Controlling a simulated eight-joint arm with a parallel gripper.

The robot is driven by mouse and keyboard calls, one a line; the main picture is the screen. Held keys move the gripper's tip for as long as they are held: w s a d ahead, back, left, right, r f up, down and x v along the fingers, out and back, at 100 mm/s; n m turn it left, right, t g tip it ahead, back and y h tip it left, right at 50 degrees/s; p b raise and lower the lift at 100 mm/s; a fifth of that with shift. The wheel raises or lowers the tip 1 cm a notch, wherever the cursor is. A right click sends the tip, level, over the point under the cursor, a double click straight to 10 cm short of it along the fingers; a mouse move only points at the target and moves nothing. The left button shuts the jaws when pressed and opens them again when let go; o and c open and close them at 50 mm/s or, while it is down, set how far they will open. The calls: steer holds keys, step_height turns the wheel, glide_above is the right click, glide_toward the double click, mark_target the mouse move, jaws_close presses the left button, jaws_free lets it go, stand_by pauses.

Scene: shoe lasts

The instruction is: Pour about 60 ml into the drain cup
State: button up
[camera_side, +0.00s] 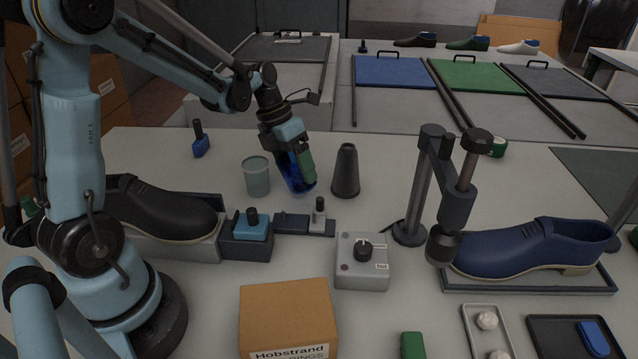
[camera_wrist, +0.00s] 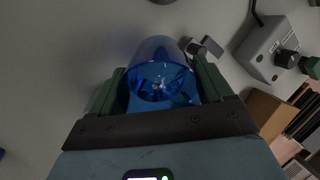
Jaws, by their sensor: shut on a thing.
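My gripper (camera_side: 303,166) is shut on a clear blue cup (camera_side: 290,174), low over the table or on it; I cannot tell whether its base touches. The cup looks slightly tilted. In the wrist view the blue cup (camera_wrist: 158,72) sits between the two green fingers of my gripper (camera_wrist: 158,88), with its inside partly showing; how much liquid it holds is not clear. A grey-green translucent cup (camera_side: 256,178), which I take for the drain cup, stands upright just left of the blue cup, apart from it. Its contents are hidden.
A dark tapered cone (camera_side: 345,172) stands close to the right of my gripper. In front are a dark block with a blue top (camera_side: 250,228), a grey knob box (camera_side: 361,262) and a cardboard box (camera_side: 288,315). A black shoe (camera_side: 160,208) and a blue shoe (camera_side: 530,248) flank them.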

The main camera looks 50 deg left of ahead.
steer(key=r, duration=0.1)
steer(key=a+r+t+h, duration=0.1)
steer(key=s+r+h, duration=0.1)
steer(key=r, duration=0.1)
steer(key=shift+a, duration=0.35)
steer(key=shift+s+a+r+t+h, duration=0.25)
steer(key=shift+s+a+t+h, duration=0.1)
steer(key=shift+a+t+h, duration=0.25)
steer(key=shift+s+a+r+t+h, duration=0.15)
steer(key=shift+r+t+h, duration=0.15)
steer(key=shift+h, duration=0.35)
steer(key=shift+s+a+r+t+h, duration=0.1)
steer(key=shift+a+r+t+h, duration=0.15)
steer(key=shift+h, duration=0.4)
steer(key=shift+s+a+t+h, duration=0.2)
steer(key=shift+a+t+h, duration=0.15)
steer(key=shift+a, duration=0.15)
stand_by(0.5)
steer(key=shift+w+d+f+t+h, duration=0.2)
steer(key=shift+f+t+h, duration=0.2)
steer(key=shift+h, duration=0.15)
stand_by(1.0)
steer(key=shift+r+t+h, duration=0.1)
steer(key=shift+t+h, duration=0.2)
steer(key=shift+h, duration=0.1)
